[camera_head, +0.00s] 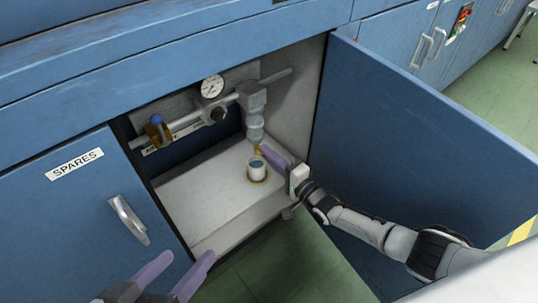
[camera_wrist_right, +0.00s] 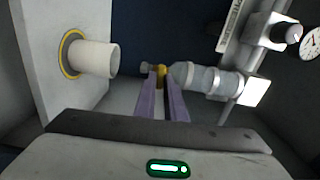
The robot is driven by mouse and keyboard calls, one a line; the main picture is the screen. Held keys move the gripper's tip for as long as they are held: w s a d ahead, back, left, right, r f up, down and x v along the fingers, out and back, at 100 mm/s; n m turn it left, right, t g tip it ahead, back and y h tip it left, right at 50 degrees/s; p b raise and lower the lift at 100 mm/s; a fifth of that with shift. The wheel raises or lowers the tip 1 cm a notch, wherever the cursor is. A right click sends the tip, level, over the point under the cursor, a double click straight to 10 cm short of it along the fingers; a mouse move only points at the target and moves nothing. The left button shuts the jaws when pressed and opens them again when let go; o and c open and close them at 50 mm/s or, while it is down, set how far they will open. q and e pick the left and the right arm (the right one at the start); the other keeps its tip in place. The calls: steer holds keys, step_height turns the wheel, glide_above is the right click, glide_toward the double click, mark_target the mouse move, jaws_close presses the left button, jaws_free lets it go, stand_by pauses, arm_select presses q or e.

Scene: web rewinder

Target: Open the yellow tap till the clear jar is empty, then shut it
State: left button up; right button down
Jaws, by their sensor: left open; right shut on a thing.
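The clear jar (camera_head: 254,125) hangs upright under a grey filter head inside the open cabinet; it also shows in the right wrist view (camera_wrist_right: 205,79). I cannot tell its liquid level. The small yellow tap (camera_head: 257,148) is at the jar's lower end, and shows between the fingertips in the right wrist view (camera_wrist_right: 162,72). My right gripper (camera_head: 264,152) is shut on the tap, its lilac fingers partly hiding it. A white cup (camera_head: 257,173) with bluish-grey contents stands below the tap. My left gripper (camera_head: 180,270) is open and empty, outside the cabinet at lower left.
The cup stands on a ringed spot on the white shelf (camera_head: 205,205). The open blue door (camera_head: 400,150) flanks my right arm. The SPARES door (camera_head: 80,200) is shut.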

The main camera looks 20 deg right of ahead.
steer(key=shift+m, duration=0.4)
steer(key=c, duration=1.8)
jaws_free()
arm_select(q)
steer(key=shift+g+y, duration=0.7)
steer(key=shift+y, duration=0.2)
steer(key=a+f+p, duration=0.1)
steer(key=p, duration=0.1)
steer(key=a+f+p, duration=0.1)
steer(key=f+p, duration=0.1)
steer(key=shift+s+f, duration=0.2)
arm_select(e)
steer(key=v, duration=1)
steer(key=shift+s+d, duration=0.1)
steer(key=shift+s, duration=0.05)
arm_select(q)
steer(key=shift+r, duration=0.1)
